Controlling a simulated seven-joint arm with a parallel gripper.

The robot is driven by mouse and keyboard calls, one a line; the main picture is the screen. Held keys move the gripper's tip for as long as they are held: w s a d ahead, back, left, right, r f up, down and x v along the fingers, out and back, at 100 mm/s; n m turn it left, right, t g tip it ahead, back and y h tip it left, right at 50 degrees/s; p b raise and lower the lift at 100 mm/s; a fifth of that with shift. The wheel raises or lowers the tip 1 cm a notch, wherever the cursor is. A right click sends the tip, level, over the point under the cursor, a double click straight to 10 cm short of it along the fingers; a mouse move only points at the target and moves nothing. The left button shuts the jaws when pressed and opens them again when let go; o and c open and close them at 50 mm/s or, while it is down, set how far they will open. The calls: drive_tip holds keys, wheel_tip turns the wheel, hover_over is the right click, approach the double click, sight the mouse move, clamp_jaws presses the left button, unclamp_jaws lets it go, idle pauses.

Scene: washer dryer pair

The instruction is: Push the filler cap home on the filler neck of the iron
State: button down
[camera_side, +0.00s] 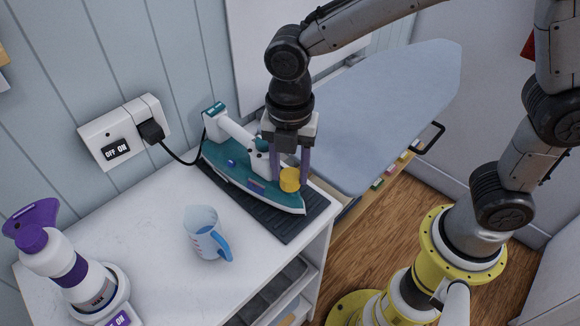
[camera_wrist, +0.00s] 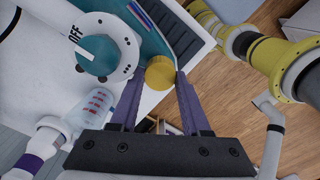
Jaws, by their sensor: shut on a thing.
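The teal and white iron (camera_side: 235,165) rests on a dark ribbed mat (camera_side: 275,222) on the white counter. My gripper (camera_side: 290,180) is over the front part of the iron. It is shut on a yellow round cap (camera_side: 289,179), taken to be the filler cap. In the wrist view the yellow cap (camera_wrist: 160,72) sits between the purple fingertips (camera_wrist: 157,78), beside the iron's teal body (camera_wrist: 150,30). I cannot make out the filler neck for certain, and I cannot tell whether the cap touches the iron.
A measuring jug (camera_side: 206,234) with a blue handle stands in front of the iron. A purple-topped spray bottle (camera_side: 70,262) is at the left. A black plug (camera_side: 151,131) and cord run from the wall socket (camera_side: 113,140). An ironing board (camera_side: 375,110) lies behind to the right.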

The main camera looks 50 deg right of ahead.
drive_tip(key=shift+f, duration=0.65)
idle(2.4)
drive_tip(key=shift+c, duration=1.4)
unclamp_jaws()
drive_tip(key=shift+w+r, duration=0.1)
wheel_tip(320, 180, up, 14)
drive_tip(key=shift+f, duration=0.2)
